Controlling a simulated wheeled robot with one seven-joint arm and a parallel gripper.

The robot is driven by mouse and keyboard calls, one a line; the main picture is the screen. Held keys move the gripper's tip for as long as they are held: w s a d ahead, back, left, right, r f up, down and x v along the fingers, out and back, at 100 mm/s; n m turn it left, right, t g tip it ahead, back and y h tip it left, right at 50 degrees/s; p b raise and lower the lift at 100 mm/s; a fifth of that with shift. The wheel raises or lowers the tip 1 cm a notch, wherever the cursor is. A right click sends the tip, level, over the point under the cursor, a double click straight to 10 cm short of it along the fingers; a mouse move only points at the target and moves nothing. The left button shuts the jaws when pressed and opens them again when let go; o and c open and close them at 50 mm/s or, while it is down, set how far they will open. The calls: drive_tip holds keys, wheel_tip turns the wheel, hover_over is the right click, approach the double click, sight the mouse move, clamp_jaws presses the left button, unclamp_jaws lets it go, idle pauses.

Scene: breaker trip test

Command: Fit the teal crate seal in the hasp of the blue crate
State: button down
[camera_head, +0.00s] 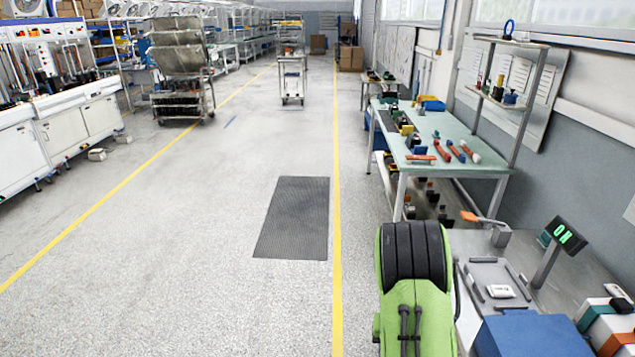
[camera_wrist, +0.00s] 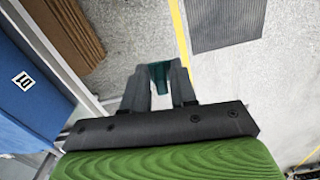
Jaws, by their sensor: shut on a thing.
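My gripper (camera_wrist: 160,88) is shut on a small dark teal piece, the crate seal (camera_wrist: 159,72), in the wrist view. The seal shows between and just beyond the fingertips; the fingers hide part of it. In the head view my arm stands at the bottom, left of the blue crate, and its gripper is not visible. The blue crate (camera_head: 535,337) is at the bottom right, cut off by the frame edge. A blue face with a white label (camera_wrist: 28,85), apparently the same crate, is left of my gripper and apart from it. I cannot make out the hasp.
A grey bench holds a tray (camera_head: 489,271) with a white block, a post with a green "ON" display (camera_head: 567,236), an orange-handled lever (camera_head: 484,219) and several coloured boxes (camera_head: 612,323). A green-topped table (camera_head: 450,135) stands beyond. Floor around the dark mat (camera_head: 292,217) is clear.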

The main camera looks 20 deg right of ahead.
drive_tip(key=w+a+f+n, duration=0.2)
drive_tip(key=a+n, duration=0.1)
drive_tip(key=a, duration=0.6)
drive_tip(key=w+a+f+n+b, duration=0.1)
drive_tip(key=w+a+f+n, duration=0.2)
drive_tip(key=a, duration=0.6)
drive_tip(key=shift+w+f, duration=0.15)
drive_tip(key=shift+w, duration=0.05)
drive_tip(key=shift+a, duration=0.1)
